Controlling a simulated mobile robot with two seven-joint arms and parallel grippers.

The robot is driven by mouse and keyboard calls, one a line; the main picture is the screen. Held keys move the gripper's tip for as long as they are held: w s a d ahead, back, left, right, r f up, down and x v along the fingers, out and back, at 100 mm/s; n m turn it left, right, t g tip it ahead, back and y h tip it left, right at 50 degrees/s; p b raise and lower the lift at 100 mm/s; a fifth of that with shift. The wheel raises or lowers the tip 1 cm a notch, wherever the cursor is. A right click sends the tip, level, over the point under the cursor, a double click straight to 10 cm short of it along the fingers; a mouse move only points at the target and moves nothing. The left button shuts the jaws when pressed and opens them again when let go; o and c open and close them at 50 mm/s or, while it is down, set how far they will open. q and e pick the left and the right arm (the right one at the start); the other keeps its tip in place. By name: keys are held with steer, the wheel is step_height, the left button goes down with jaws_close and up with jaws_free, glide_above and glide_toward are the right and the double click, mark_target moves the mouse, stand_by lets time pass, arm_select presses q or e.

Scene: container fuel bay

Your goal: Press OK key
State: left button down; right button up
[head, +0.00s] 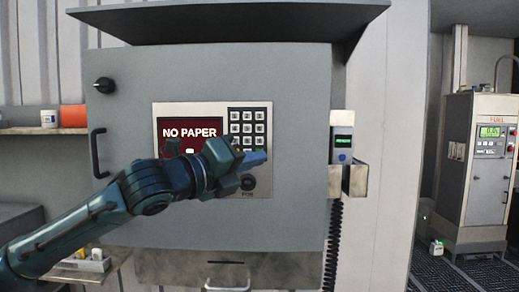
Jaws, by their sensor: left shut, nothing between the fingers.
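A grey cabinet front carries a pale panel with a red screen (191,131) reading "NO PAPER" and a dark keypad (247,122) of pale keys to its right. My left gripper (260,157) is shut and empty, its fingertips in front of the keypad's lower part. It hides the lower keys and part of the screen's bottom edge. I cannot make out which key is the OK key, and I cannot tell whether the fingertips touch the panel. A round black part (248,183) sits below the keypad. My right gripper is not in view.
A handheld device (343,139) with a small green display sits in a holder (355,180) right of the cabinet, with a coiled cord (333,240) below. A black handle (97,153) and knob (104,85) are at left. A fuel pump (480,165) stands far right.

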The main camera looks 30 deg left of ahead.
arm_select(q)
steer(key=w+a+p, duration=0.2)
steer(key=w, duration=0.1)
steer(key=shift+w, duration=0.1)
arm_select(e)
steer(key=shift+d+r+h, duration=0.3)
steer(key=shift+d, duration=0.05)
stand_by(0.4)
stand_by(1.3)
arm_select(q)
steer(key=shift+w+a+p, duration=0.2)
steer(key=shift+w+p, duration=0.15)
steer(key=shift+p, duration=0.05)
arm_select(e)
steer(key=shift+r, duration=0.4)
